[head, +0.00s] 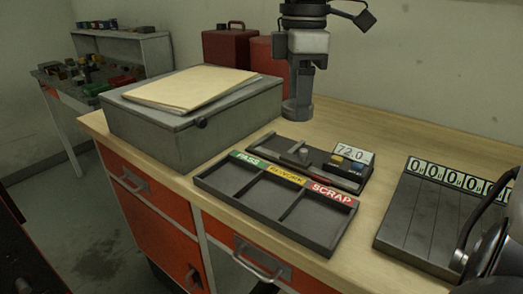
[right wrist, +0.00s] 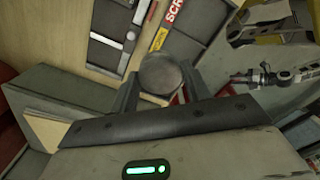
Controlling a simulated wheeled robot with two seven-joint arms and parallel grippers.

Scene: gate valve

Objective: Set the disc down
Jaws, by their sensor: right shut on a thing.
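The grey round disc (right wrist: 160,72) is held between the two dark fingers of my right gripper (right wrist: 160,90) in the right wrist view. The dark sorting tray (head: 262,203) lies at the bench's front, left of the gripper. Its three compartments, labelled PASS, REWORK and SCRAP, look empty.
A gauge (head: 318,160) with a display reading 72.0 lies behind the tray. A grey surface plate box (head: 190,125) with a folder on top stands left. The rack carries a row of zero labels. Bare bench lies between tray and rack.

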